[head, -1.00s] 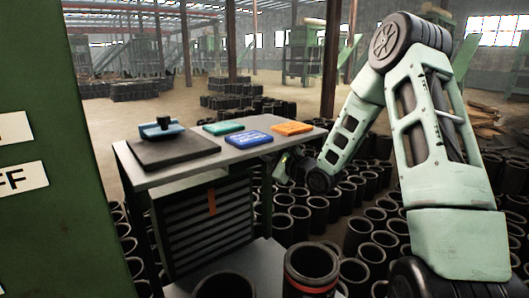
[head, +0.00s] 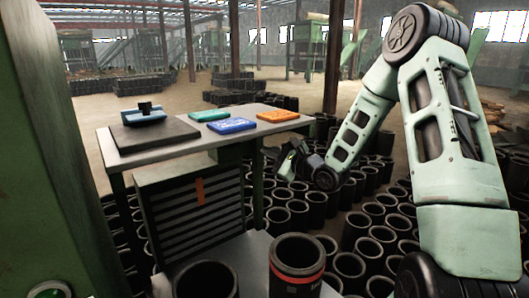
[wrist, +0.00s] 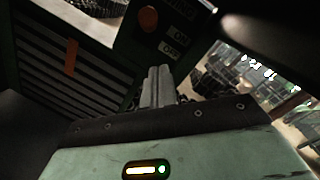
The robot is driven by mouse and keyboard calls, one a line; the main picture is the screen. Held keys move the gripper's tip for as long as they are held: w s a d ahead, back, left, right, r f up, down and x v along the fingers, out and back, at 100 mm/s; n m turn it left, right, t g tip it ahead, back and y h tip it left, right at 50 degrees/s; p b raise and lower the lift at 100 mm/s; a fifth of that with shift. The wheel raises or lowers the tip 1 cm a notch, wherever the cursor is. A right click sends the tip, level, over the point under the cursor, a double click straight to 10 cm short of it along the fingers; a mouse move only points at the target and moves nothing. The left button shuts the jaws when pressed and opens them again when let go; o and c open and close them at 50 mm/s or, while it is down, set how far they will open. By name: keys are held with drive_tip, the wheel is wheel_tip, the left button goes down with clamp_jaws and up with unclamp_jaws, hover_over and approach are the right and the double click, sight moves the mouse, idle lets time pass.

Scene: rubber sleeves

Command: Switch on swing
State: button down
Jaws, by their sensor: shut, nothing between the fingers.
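In the wrist view a dark green control panel (wrist: 130,45) carries a round red-orange button (wrist: 148,19). Beside the button are a pale ON label (wrist: 180,35), an OFF label (wrist: 170,50) below it, and a top label partly cut off by the frame edge. I cannot make out a switch lever by the labels. My gripper (wrist: 159,72) is shut and empty, its fingers pointing up the picture toward the panel's lower edge, apparently apart from it. In the head view my gripper (head: 279,158) is small and dark, beside the table's right end.
A grey table (head: 240,135) holds a dark plate with a blue tool, and green, blue and orange flat pieces. A slatted drawer unit (head: 195,215) stands below. A green cabinet (head: 40,150) fills the left. Many black sleeves (head: 360,225) crowd the floor around my arm.

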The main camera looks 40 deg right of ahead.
drive_tip(key=r+b+v, duration=0.1)
drive_tip(key=v, duration=0.5)
drive_tip(key=shift+s+d, duration=0.2)
drive_tip(key=shift+s, duration=0.05)
drive_tip(key=shift+r, duration=0.1)
drive_tip(key=s+a+f+n+g, duration=0.25)
drive_tip(key=a+n+g, duration=0.25)
drive_tip(key=a+n, duration=0.45)
drive_tip(key=s+a+f+n+g, duration=0.2)
drive_tip(key=a+f+n+g, duration=0.3)
drive_tip(key=a, duration=0.7)
drive_tip(key=s+a+n+g+h, duration=0.1)
drive_tip(key=s+a+n+g, duration=0.1)
drive_tip(key=s+n, duration=0.4)
drive_tip(key=s+a+n+g+h, duration=0.1)
drive_tip(key=s+a+n+g, duration=0.2)
drive_tip(key=s, duration=0.8)
drive_tip(key=s+a+r+n+g+h, duration=0.1)
drive_tip(key=s+a+n+g, duration=0.2)
drive_tip(key=s+a+n, duration=0.3)
drive_tip(key=s+n, duration=0.2)
drive_tip(key=n, duration=0.1)
drive_tip(key=shift+s, duration=0.4)
